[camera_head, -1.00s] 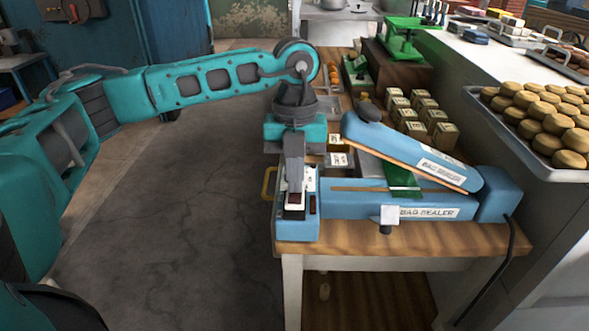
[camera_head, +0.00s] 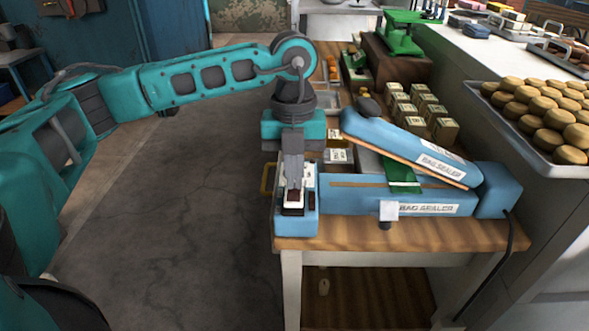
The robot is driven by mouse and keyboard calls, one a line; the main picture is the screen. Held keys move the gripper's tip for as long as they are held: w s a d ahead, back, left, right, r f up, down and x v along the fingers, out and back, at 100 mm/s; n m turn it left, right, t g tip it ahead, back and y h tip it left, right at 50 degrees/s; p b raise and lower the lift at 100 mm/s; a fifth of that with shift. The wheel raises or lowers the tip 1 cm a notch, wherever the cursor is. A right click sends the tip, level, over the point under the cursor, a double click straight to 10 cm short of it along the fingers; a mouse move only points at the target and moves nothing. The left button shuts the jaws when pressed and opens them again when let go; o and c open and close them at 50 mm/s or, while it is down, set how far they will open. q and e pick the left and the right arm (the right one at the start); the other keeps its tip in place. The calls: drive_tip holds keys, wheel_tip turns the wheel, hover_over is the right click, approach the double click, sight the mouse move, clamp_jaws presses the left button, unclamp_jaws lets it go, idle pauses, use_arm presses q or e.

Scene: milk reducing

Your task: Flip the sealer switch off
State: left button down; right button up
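The blue bag sealer (camera_head: 350,202) stands on the wooden table, its long arm raised at a slant. Its switch (camera_head: 293,198), a dark red rocker in a white frame, is on the sealer's left end. My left gripper (camera_head: 294,185) points down right over the switch, its fingertips at or just above the rocker. I cannot tell whether they touch it. The fingers look close together, with nothing seen between them. They hide the back part of the switch. My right gripper is not in view.
A green strip (camera_head: 402,176) lies across the sealer under its raised arm. Several wrapped blocks (camera_head: 440,130) and a green scale (camera_head: 404,40) stand behind it. A tray of round cakes (camera_head: 480,98) is on the right counter. Open floor lies left of the table (camera_head: 420,238).

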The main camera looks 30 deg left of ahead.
use_arm(q)
wheel_tip(320, 180, up, 13)
drive_tip(key=w, duration=0.1)
drive_tip(key=shift+a+p, duration=0.35)
drive_tip(key=shift+a, duration=0.1)
drive_tip(key=shift+f, duration=0.1)
